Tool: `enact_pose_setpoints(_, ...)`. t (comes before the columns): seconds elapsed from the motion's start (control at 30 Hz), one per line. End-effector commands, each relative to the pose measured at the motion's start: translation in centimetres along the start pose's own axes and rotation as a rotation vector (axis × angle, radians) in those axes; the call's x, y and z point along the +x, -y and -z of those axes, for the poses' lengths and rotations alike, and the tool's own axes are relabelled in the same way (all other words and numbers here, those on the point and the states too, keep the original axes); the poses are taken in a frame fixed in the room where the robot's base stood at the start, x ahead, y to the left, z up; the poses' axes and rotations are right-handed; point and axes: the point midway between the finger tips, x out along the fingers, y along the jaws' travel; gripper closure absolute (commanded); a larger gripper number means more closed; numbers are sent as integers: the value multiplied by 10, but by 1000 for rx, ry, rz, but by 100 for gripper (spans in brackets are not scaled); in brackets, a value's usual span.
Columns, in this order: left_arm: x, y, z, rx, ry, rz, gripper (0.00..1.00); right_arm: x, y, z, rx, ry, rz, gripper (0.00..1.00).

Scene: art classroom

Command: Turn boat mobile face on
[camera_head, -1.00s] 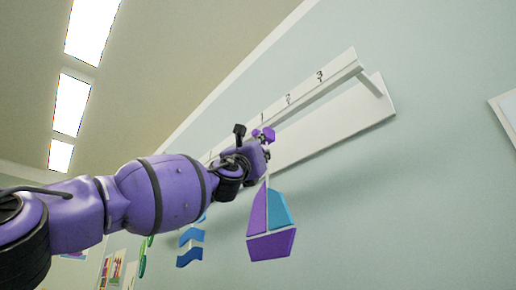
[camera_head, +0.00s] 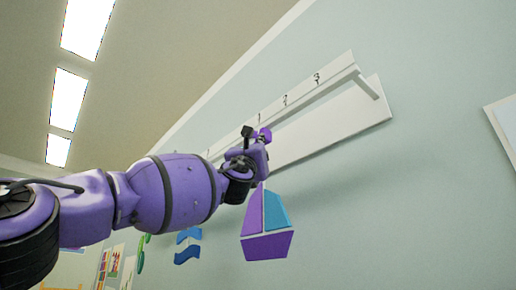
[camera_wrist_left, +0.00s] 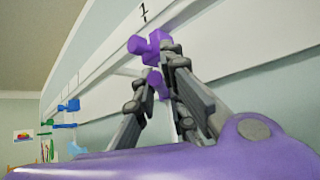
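The boat mobile (camera_head: 267,246) hangs below the white rail in the head view. It has a purple hull, a purple sail and a blue sail, and shows at a slant. A purple hanger piece (camera_head: 265,134) is above it at the rail; it also shows in the wrist view (camera_wrist_left: 139,45). My left gripper (camera_head: 255,137) is up at this piece, with a finger on either side of its lower purple part (camera_wrist_left: 157,81). I cannot tell whether the fingers press on it. The boat is out of the wrist view. My right gripper is not in view.
The white rail (camera_head: 338,84) with numbers runs along the pale wall, over a white board (camera_head: 345,122). A blue wavy mobile (camera_head: 187,255) and a green one (camera_head: 142,255) hang further left. A framed picture (camera_head: 505,122) is at the right edge.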

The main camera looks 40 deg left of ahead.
Motion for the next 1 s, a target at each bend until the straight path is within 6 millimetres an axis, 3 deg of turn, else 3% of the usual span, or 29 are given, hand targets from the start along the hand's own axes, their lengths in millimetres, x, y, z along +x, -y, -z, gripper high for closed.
enact_pose_setpoints(0.03, 0, 0, 1, 3, 0, -1, 83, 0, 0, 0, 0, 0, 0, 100)
enact_pose_setpoints(0.13, 0, 0, 1, 2, 0, -1, 71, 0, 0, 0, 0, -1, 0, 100)
enact_pose_setpoints(0.57, -6, 0, -1, -1, 0, 1, 71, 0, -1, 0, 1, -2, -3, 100)
enact_pose_setpoints(0.77, -32, 0, -1, -5, 0, 2, 71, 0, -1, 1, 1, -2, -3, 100)
enact_pose_setpoints(1.0, -76, -1, -1, -4, 1, 1, 71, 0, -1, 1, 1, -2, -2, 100)
